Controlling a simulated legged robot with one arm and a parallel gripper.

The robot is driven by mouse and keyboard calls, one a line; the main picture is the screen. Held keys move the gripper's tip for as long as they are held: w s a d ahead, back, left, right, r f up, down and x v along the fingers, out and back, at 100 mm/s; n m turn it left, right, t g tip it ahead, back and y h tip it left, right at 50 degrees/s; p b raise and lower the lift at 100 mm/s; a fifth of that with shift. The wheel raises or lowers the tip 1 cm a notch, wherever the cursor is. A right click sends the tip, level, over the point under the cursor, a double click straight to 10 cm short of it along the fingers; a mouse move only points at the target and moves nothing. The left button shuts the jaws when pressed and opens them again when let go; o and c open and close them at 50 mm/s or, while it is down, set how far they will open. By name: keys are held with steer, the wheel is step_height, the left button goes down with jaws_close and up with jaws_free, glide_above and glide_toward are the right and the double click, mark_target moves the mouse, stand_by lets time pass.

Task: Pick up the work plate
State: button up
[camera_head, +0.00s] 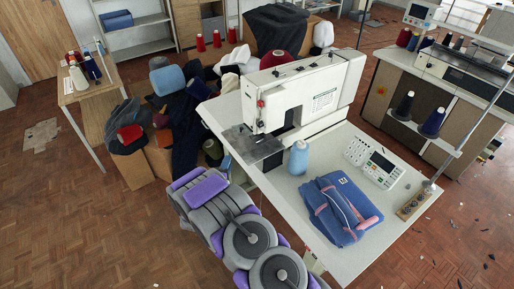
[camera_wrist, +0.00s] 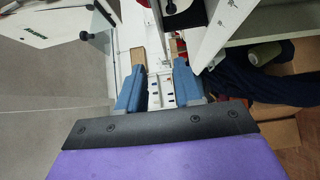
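A flat dark grey plate (camera_head: 253,143), which looks like the work plate, lies under the head of the white sewing machine (camera_head: 305,95) at the left edge of its table. My gripper shows beside that table edge in the head view, mostly hidden by my arm. In the wrist view my gripper (camera_wrist: 159,90) has its two blue fingers apart. A white strip with small dark blue marks shows between them; I cannot tell what it belongs to or whether it touches the fingers. I cannot clearly make out the plate in the wrist view.
A light blue thread cone (camera_head: 299,158), a folded blue garment (camera_head: 340,208) and a control panel (camera_head: 382,166) occupy the machine table. Boxes with dark cloth (camera_head: 188,125) and spools stand behind left. A second machine stands right. The wooden floor at left is largely clear.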

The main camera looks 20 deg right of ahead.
mark_target(234, 147)
steer(key=shift+f+b+x, duration=0.15)
steer(key=shift+b+x, duration=0.6)
steer(key=shift+x, duration=2.05)
steer(key=shift+f+b+x, duration=0.2)
steer(key=shift+b+x, duration=0.5)
steer(key=shift+x, duration=2.1)
steer(key=shift+s+a, duration=0.1)
steer(key=c, duration=0.6)
jaws_close()
steer(key=shift+f, duration=0.1)
